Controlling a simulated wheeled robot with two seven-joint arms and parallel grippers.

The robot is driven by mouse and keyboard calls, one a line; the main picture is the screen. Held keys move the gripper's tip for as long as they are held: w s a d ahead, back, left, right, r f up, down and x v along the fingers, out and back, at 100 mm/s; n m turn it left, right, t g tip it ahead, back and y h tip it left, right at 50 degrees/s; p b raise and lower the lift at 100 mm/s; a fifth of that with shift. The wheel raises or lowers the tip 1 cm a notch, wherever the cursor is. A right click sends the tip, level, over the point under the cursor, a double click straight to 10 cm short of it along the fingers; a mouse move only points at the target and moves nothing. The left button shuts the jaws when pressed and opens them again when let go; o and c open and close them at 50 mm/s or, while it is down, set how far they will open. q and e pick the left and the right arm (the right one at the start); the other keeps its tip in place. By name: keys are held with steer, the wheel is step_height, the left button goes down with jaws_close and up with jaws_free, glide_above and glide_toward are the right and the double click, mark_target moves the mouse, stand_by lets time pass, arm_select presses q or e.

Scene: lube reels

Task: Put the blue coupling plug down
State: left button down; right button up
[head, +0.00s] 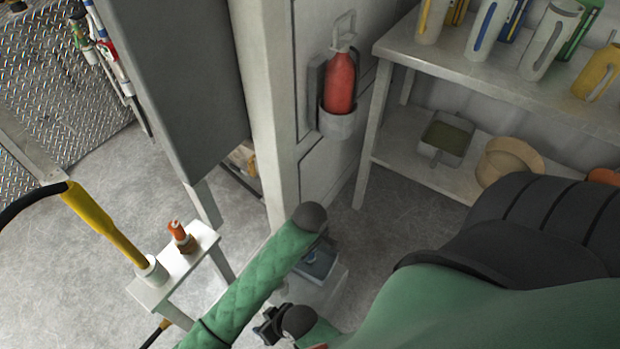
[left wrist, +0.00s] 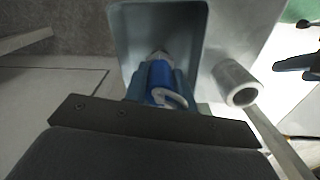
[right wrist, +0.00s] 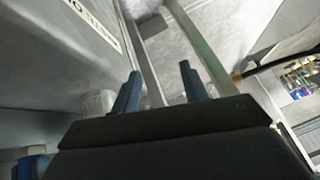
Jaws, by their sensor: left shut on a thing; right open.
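The blue coupling plug (left wrist: 160,78), with a pale ring at its near end, is between the blue fingers of my left gripper (left wrist: 158,92) in the left wrist view. The gripper is shut on it, over a blue-grey tray (left wrist: 128,32). I cannot tell whether the plug touches the tray floor. In the head view the tray (head: 322,264) sits on a pale stand beside the dark end of a green-sleeved arm link, which partly hides it. My right gripper (right wrist: 160,85) is open with nothing between its fingers in the right wrist view.
A white hollow cylinder (left wrist: 235,82) stands just right of the tray. A small white stool (head: 170,292) at left carries a yellow tool (head: 103,225) and an orange-topped item (head: 181,235). A fire extinguisher (head: 340,82) hangs behind; a shelf (head: 480,72) stands at right.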

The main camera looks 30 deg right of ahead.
arm_select(q)
steer(key=c, duration=1.1)
jaws_free()
steer(key=shift+c, duration=0.2)
arm_select(e)
steer(key=shift+s+f, duration=0.1)
steer(key=shift+f, duration=0.05)
arm_select(q)
steer(key=shift+r, duration=0.1)
step_height(320, 180, up, 6)
steer(key=p, duration=0.3)
steer(key=shift+p, duration=0.3)
step_height(320, 180, up, 4)
steer(key=shift+r+p, duration=0.2)
steer(key=shift+p, duration=0.95)
steer(key=shift+r, duration=0.8)
arm_select(e)
steer(key=s+d+r+g, duration=0.1)
steer(key=d+r, duration=0.1)
steer(key=r, duration=0.8)
steer(key=s+d+r+g+h, duration=0.1)
steer(key=d+r, duration=0.2)
steer(key=r, duration=0.6)
steer(key=shift+s+r, duration=0.25)
steer(key=shift+r, duration=0.1)
